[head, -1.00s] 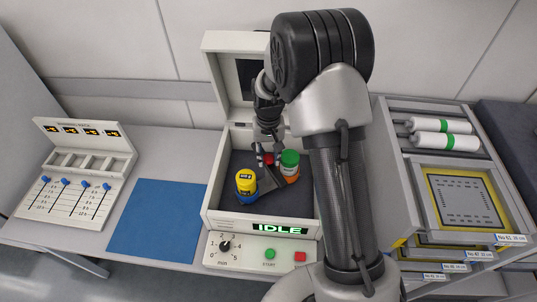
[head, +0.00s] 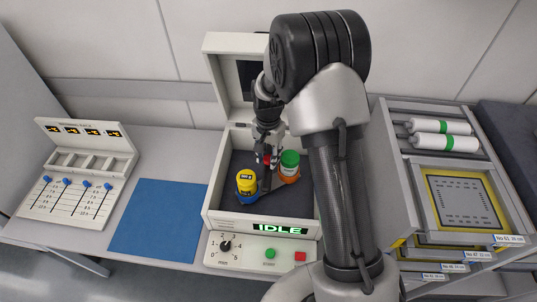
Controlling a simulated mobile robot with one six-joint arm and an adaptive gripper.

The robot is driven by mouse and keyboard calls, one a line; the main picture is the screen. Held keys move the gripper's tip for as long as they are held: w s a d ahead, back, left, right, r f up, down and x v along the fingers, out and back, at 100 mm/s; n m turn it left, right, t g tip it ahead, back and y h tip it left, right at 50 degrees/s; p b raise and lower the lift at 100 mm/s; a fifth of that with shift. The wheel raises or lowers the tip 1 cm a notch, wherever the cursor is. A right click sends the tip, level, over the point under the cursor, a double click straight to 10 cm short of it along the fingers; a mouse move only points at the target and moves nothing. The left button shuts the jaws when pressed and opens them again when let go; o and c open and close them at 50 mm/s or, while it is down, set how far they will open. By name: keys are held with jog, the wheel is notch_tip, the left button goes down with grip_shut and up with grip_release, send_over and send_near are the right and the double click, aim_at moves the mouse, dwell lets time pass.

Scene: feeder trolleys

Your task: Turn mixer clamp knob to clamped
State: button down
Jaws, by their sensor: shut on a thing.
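The mixer (head: 212,205) is a white box with its lid raised and a dark inside. Its clamp knob (head: 267,159) is red and sits in the middle, between two jars. My gripper (head: 267,158) reaches down into the box from above and is shut on the knob, its fingers hiding most of it. A dark bar (head: 267,182) shows below the knob, pointing towards the front. The yellow-lidded jar (head: 246,181) in a blue holder is to the left. The green-lidded jar (head: 290,159) in an orange holder is close on the right.
The mixer's front panel has a lit IDLE display (head: 281,230), a dial (head: 225,246), a green button (head: 270,253) and a red button (head: 300,256). A blue mat (head: 160,222) lies clear to the left. My arm covers the mixer's right side.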

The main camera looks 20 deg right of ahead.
aim_at(268, 158)
jog(key=m, duration=0.5)
jog(key=shift+w+m, duration=0.1)
jog(key=shift+m, duration=0.2)
jog(key=m, duration=0.5)
jog(key=shift+w+p, duration=0.1)
jog(key=shift+p, duration=0.2)
jog(key=shift+m, duration=0.3)
jog(key=c, duration=1.2)
grip_release()
jog(key=shift+r, duration=6.05)
